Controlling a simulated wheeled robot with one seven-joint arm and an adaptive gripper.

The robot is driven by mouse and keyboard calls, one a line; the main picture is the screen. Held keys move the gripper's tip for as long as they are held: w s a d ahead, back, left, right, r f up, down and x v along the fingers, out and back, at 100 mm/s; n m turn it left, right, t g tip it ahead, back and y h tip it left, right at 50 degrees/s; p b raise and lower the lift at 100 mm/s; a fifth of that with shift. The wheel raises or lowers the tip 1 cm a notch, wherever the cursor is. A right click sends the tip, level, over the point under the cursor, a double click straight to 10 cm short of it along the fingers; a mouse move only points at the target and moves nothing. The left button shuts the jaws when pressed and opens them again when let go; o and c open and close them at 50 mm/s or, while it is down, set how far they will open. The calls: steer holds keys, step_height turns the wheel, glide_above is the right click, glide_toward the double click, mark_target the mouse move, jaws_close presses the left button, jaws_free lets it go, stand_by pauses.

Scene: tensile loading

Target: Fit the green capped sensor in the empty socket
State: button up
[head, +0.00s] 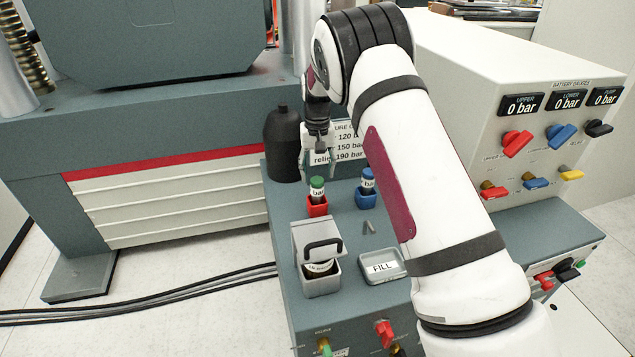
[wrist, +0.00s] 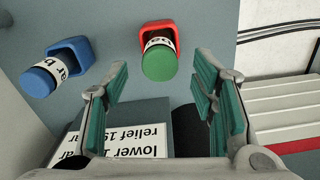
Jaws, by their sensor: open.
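The green capped sensor (head: 317,187) with a white label stands upright in a red socket (head: 317,210) on the grey bench top. In the wrist view the green cap (wrist: 159,64) and red socket (wrist: 158,27) show just beyond the fingertips, between them. My gripper (head: 317,165) is open and empty, above and close to the green cap, fingers pointing down. It also shows in the wrist view (wrist: 162,82), with green-padded fingers spread. A blue capped sensor (head: 368,182) stands in a blue socket (head: 365,200) to the right. I see no clearly empty socket.
A dark bottle (head: 282,145) stands behind left, beside a white printed sign (head: 345,140). In front are a grey lidded box (head: 321,283) with a black handle and a FILL tray (head: 384,265). The gauge console (head: 540,120) is at right. My arm hides part of the bench.

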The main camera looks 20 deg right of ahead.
step_height(320, 180, up, 5)
steer(key=shift+p, duration=0.3)
steer(key=shift+r, duration=0.1)
steer(key=s+r, duration=2)
steer(key=s, duration=0.4)
steer(key=s+f+n, duration=0.1)
steer(key=s+f, duration=0.2)
steer(key=s, duration=2.6)
steer(key=shift+d+f+n+t, duration=0.15)
steer(key=shift+d+n+t, duration=0.15)
steer(key=shift+d+t, duration=0.1)
steer(key=shift+w, duration=0.1)
step_height(320, 180, up, 20)
steer(key=t+p, duration=0.3)
steer(key=p, duration=1.5)
steer(key=shift+a+r+p, duration=0.2)
steer(key=shift+a+p, duration=0.05)
steer(key=shift+p, duration=0.05)
